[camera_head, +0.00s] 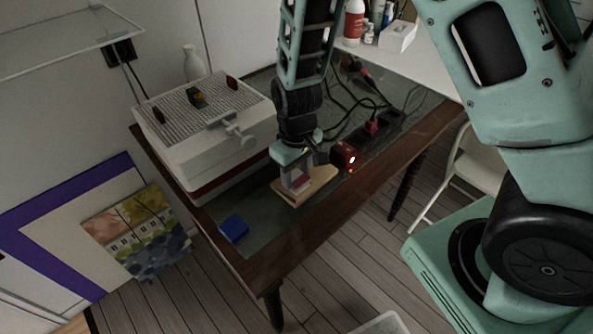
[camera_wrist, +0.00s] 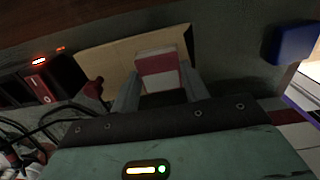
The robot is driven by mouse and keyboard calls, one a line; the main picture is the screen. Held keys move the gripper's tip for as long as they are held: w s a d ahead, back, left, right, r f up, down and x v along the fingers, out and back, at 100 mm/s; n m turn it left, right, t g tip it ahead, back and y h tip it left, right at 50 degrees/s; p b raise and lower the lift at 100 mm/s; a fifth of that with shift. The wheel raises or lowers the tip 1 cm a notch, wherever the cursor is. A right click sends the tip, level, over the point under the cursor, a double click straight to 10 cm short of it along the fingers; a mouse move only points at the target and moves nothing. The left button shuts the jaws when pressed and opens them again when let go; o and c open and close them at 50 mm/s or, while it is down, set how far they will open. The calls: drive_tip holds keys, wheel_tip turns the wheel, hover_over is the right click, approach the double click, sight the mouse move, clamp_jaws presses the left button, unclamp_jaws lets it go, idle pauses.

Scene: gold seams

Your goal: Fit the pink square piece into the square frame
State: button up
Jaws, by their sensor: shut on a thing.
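My gripper (camera_head: 298,182) points down over the glass-topped table and is shut on the pink square piece (camera_head: 300,183). In the wrist view the piece (camera_wrist: 161,72) shows pink and whitish bands between the two fingers (camera_wrist: 160,84). A flat tan wooden piece (camera_head: 318,185), which looks like the square frame, lies on the table directly below and around the gripper. It also shows in the wrist view (camera_wrist: 108,54). The held piece and my fingers hide its opening. I cannot tell whether the piece touches it or sits in it.
A blue block (camera_head: 234,228) lies near the table's front corner. A large white machine (camera_head: 205,135) stands to the left. A red-lit power strip (camera_head: 345,155) with black cables lies close to the right of the gripper. Bare glass shows between the blue block and the tan piece.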

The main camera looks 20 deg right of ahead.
drive_tip(key=shift+f+b, duration=0.3)
drive_tip(key=shift+f, duration=0.2)
idle(0.4)
drive_tip(key=o, duration=0.9)
drive_tip(key=shift+r+p, duration=3.25)
drive_tip(key=shift+r, duration=0.3)
